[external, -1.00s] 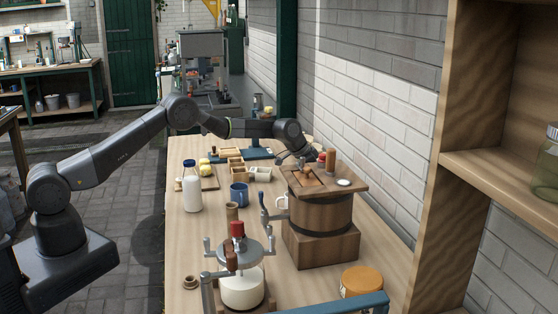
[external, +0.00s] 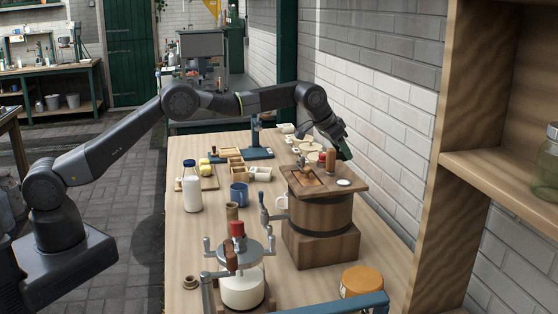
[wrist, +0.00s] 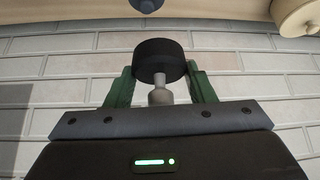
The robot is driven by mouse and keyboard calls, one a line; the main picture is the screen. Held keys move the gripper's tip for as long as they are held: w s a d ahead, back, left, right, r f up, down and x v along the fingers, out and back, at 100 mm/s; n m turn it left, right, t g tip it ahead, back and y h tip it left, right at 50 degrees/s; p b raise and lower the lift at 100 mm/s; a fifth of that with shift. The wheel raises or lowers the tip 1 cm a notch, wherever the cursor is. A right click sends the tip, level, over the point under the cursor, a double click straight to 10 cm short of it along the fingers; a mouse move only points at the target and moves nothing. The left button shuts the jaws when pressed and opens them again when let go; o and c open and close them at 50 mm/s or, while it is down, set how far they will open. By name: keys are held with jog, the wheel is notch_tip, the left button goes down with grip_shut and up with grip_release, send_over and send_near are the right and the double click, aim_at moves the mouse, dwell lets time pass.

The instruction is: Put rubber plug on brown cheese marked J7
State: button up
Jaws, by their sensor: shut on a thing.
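My gripper (external: 342,150) is up behind the wooden churn, near the wall. In the wrist view, its green fingers (wrist: 160,75) are shut on a rubber plug (wrist: 160,57) with a wide black head and a grey stem. The plug is clear of any surface in that view. Pale round pieces (external: 312,149) lie on the bench behind the churn, partly hidden. I cannot read a J7 mark on anything, and cannot tell which is the brown cheese. A tan round thing (wrist: 296,14) is cut off at the wrist view's top right.
The brick wall (external: 385,140) is close on the right. A milk bottle (external: 192,190), blue mug (external: 239,194) and lidded pot (external: 242,285) stand nearer.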

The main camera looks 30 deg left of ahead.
jog(key=s+d+r+n+p, duration=0.1)
jog(key=s+d+r+p, duration=0.2)
jog(key=s+d+r, duration=0.7)
jog(key=m+g+h+b, duration=0.2)
jog(key=m+b, duration=0.4)
send_over(362, 280)
jog(key=s+a, duration=0.1)
jog(key=a, duration=0.1)
notch_tip(362, 280, down, 12)
notch_tip(362, 280, down, 6)
jog(key=shift+s+a+r+p, duration=0.1)
jog(key=shift+a+r+p, duration=0.1)
jog(key=shift+p, duration=0.4)
jog(key=shift+f+p, duration=0.3)
jog(key=shift+f, duration=2.2)
jog(key=o, duration=1)
jog(key=shift+d, duration=0.1)
jog(key=shift+c, duration=0.2)
jog(key=shift+r, duration=0.2)
